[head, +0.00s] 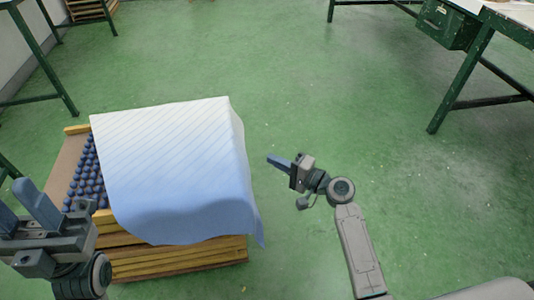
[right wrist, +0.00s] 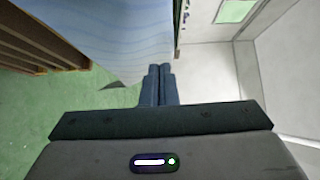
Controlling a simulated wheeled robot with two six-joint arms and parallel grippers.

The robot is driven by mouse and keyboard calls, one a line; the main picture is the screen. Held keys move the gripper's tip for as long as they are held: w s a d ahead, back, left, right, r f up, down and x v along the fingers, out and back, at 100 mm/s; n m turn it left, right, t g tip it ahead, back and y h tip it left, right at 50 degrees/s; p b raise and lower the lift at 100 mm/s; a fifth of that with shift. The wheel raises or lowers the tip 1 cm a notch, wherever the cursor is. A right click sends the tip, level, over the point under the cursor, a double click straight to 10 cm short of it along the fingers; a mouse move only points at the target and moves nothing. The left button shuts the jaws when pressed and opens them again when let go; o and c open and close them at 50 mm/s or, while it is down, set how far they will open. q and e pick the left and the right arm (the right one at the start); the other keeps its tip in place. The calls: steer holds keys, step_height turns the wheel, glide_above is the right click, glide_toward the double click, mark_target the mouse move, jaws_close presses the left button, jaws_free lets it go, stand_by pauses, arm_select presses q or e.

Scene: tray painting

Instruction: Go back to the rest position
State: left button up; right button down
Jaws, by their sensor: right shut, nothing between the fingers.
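My right gripper (head: 270,159) is over the green floor, just right of the cloth-covered stack, with its blue fingers pointing left toward it. In the right wrist view its two fingers (right wrist: 158,80) lie side by side, shut and empty. My left gripper (head: 22,205) is at the lower left, beside the stack. Its two blue fingers stand up with a gap between them, and nothing shows in the gap. A white-to-blue striped cloth (head: 175,150) drapes over most of the stack and also shows in the right wrist view (right wrist: 120,30).
The wooden tray stack (head: 180,265) holds rows of small blue balls (head: 85,178) at its uncovered left side. A green-legged table (head: 470,70) stands at the upper right. Green table legs (head: 45,60) stand at the upper left. The floor (head: 330,80) between is clear.

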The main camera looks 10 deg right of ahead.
steer(key=v, duration=0.4)
steer(key=shift+s+d, duration=0.25)
steer(key=shift+d, duration=0.1)
